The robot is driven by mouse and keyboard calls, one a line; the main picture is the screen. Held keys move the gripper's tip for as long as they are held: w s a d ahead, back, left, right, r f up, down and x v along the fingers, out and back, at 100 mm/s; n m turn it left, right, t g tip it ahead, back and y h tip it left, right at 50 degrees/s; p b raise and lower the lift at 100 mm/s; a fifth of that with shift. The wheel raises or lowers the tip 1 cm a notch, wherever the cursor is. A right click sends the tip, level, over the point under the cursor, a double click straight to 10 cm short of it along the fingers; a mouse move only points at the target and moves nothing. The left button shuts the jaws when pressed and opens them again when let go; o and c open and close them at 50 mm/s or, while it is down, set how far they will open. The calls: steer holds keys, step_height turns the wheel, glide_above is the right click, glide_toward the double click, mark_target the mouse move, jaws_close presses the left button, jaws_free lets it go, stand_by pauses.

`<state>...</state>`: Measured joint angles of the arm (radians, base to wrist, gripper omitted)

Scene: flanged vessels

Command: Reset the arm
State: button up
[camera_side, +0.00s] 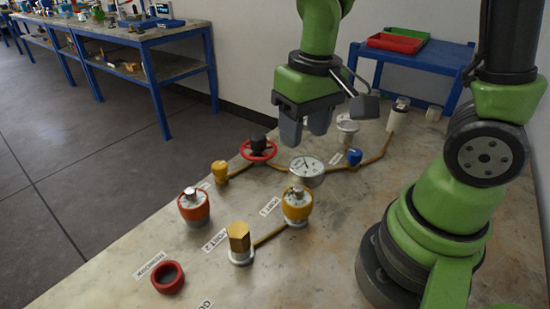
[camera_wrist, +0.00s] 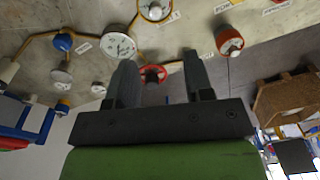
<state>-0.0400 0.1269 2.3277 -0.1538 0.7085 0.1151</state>
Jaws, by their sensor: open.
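My gripper (camera_side: 305,125) hangs above the far part of the table, fingers pointing down and apart, with nothing between them. In the wrist view my gripper (camera_wrist: 158,80) also shows two separated dark fingers. Below and around it are a red handwheel (camera_side: 258,150) with a dark centre and a round white pressure gauge (camera_side: 307,168). The handwheel also shows in the wrist view (camera_wrist: 153,73), beyond the fingers, as does the gauge (camera_wrist: 118,45). The gripper appears clear of both.
A blue-topped fitting (camera_side: 354,157) and brass pipes lie near the gauge. A blue stand (camera_side: 420,57) with red and green trays is behind.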

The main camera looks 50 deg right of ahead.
steer(key=s+a+r+t+y, duration=0.1)
steer(key=s+r+t, duration=0.5)
steer(key=r, duration=0.5)
steer(key=shift+s+a+r+m+y, duration=0.3)
steer(key=shift+s+m+y, duration=0.1)
steer(key=shift+s, duration=0.3)
stand_by(2.6)
